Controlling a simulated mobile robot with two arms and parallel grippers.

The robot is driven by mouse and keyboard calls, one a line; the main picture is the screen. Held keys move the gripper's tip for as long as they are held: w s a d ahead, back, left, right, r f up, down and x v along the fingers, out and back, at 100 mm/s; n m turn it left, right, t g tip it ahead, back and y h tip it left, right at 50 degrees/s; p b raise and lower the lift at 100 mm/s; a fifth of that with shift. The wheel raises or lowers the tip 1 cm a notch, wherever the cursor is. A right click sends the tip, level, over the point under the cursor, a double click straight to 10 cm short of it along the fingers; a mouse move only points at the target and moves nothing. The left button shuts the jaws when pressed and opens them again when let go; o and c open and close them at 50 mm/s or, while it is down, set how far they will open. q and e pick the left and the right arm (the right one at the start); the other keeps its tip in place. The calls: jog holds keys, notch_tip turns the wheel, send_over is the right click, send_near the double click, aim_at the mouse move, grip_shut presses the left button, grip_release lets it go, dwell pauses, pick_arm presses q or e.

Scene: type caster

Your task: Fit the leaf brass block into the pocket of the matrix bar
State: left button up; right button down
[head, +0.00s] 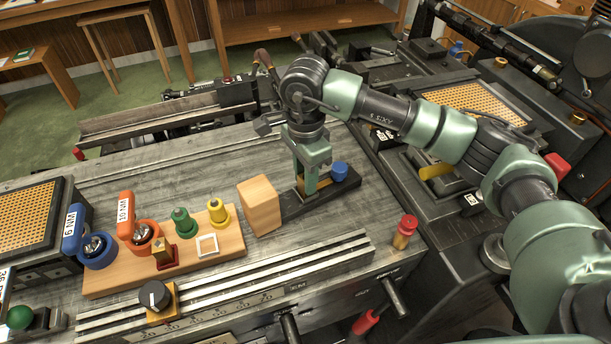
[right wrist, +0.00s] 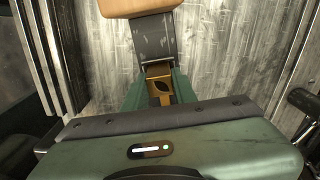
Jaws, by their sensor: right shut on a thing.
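The matrix bar (head: 298,205) is a long dark bar lying on the grey bench, with a blue knob (head: 340,171) at its right end. My right gripper (head: 308,188) comes down over the bar's middle, fingers pointing down. In the right wrist view, the gripper (right wrist: 158,98) is shut on a brass block (right wrist: 160,72) with a leaf shape in its top. The block is in line with the dark bar (right wrist: 154,42). I cannot tell whether the block is seated in the pocket, which the fingers and block hide. My left gripper is not in view.
A wooden block (head: 259,206) stands at the bar's left end. Left of it a wooden board (head: 120,280) bears orange, green and yellow pieces, a small brass piece and a white square. A red-topped brass piece (head: 405,232) stands at right. The bench behind is clear.

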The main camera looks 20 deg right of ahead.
jog(key=c, duration=1.1)
grip_release()
jog(key=shift+o, duration=0.2)
notch_tip(320, 180, up, 8)
jog(key=shift+f+b, duration=0.15)
jog(key=shift+b, duration=0.65)
